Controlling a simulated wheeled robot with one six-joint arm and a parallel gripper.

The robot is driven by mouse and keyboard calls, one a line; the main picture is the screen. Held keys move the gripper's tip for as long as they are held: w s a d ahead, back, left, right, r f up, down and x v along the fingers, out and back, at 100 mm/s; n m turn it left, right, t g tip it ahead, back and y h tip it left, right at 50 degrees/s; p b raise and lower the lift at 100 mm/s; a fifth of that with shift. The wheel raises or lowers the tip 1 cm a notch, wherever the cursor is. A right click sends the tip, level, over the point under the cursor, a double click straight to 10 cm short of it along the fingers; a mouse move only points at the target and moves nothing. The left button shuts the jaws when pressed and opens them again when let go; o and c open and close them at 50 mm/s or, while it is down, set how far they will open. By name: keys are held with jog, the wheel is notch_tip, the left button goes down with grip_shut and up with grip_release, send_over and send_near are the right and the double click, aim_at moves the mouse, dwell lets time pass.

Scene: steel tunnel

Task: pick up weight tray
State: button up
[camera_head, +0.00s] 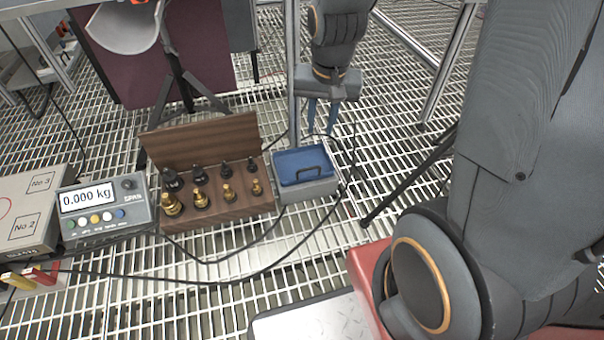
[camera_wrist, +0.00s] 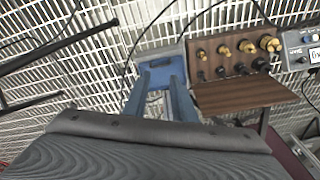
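A blue tray (camera_head: 291,158) with a dark upright handle sits on a grey box-shaped base (camera_head: 308,191), right of the wooden weight box. I take it as the weight tray. In the wrist view the blue tray (camera_wrist: 154,76) lies beyond my fingertips, partly hidden by them. My gripper (camera_head: 322,126) points down just behind the tray in the head view, apart from it. Its two blue fingers (camera_wrist: 157,80) are spread with nothing between them.
An open wooden box (camera_head: 232,209) holds several brass and black weights. A display (camera_head: 105,209) reading 0.000 kg stands left of it. Black cables cross the grating floor. A thin metal post (camera_head: 293,70) rises behind the tray, and a dark tripod leg (camera_head: 405,183) is at its right.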

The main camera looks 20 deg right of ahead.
jog(key=w+f+m+g, duration=0.1)
jog(key=w+f+m, duration=0.55)
jog(key=f, duration=0.45)
jog(key=m+g, duration=0.1)
jog(key=m, duration=0.6)
send_near(307, 169)
notch_tip(307, 169, down, 5)
jog(key=shift+f, duration=0.2)
notch_tip(307, 169, down, 3)
jog(key=shift+f+m+b, duration=0.2)
jog(key=shift+m+b, duration=0.05)
jog(key=shift+b, duration=0.45)
jog(key=f+b, duration=0.2)
jog(key=f, duration=0.1)
jog(key=f+b, duration=0.1)
jog(key=f, duration=0.1)
jog(key=shift+w+d+f, duration=0.1)
jog(key=shift+w+d, duration=0.1)
jog(key=shift+d, duration=0.15)
grip_shut()
